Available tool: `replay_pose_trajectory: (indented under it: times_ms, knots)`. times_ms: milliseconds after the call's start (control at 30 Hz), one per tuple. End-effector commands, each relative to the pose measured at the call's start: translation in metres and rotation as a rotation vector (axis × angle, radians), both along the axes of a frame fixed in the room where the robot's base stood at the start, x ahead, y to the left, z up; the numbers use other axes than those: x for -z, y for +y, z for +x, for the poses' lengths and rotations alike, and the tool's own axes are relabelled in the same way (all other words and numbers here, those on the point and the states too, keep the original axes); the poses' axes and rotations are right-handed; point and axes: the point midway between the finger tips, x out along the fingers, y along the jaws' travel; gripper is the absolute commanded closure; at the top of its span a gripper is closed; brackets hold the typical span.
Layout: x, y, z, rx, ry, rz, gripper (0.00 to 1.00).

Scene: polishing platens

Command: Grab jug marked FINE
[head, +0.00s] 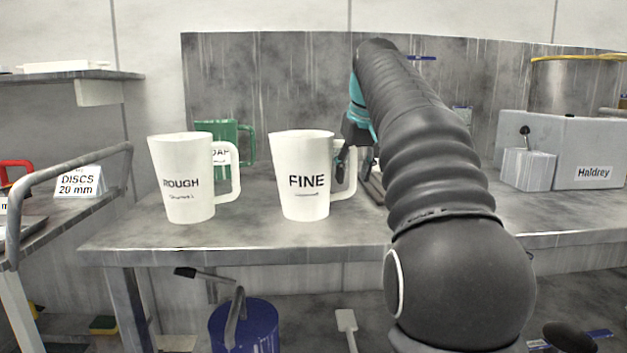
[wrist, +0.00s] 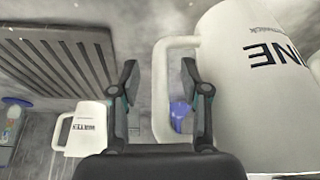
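The white jug marked FINE (head: 302,200) stands upright on the grey bench, its handle to the right. In the wrist view it fills the right side (wrist: 262,95), its lettering upside down. My gripper (wrist: 160,82) is open, with its fingers on either side of the handle bar. The right finger shows in the handle's opening, and gaps show on both sides of the bar. In the head view my gripper (head: 347,160) is at the handle, partly hidden by my arm.
A slatted rack (wrist: 60,50) and a small white labelled jug (wrist: 88,128) show in the wrist view. A grey Haldrey box (head: 590,140) is at right.

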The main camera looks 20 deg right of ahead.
Motion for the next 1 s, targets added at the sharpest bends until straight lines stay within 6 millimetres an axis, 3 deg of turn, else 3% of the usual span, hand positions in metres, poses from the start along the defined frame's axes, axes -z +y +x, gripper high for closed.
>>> replay_pose_trajectory:
  times_ms: [33,167,667,833,933,1000]
  knots:
    - [0.000,0.000,0.000,0.000,0.000,0.000,0.70]
    - [0.000,0.000,0.000,0.000,0.000,0.000,1.00]
    - [-0.007,0.000,0.000,0.000,-0.002,0.000,1.00]
    - [-0.028,0.000,0.001,0.000,-0.002,0.000,1.00]
    - [-0.051,0.000,0.001,-0.001,-0.004,-0.002,1.00]
    - [-0.055,-0.014,-0.013,0.004,-0.003,-0.001,1.00]
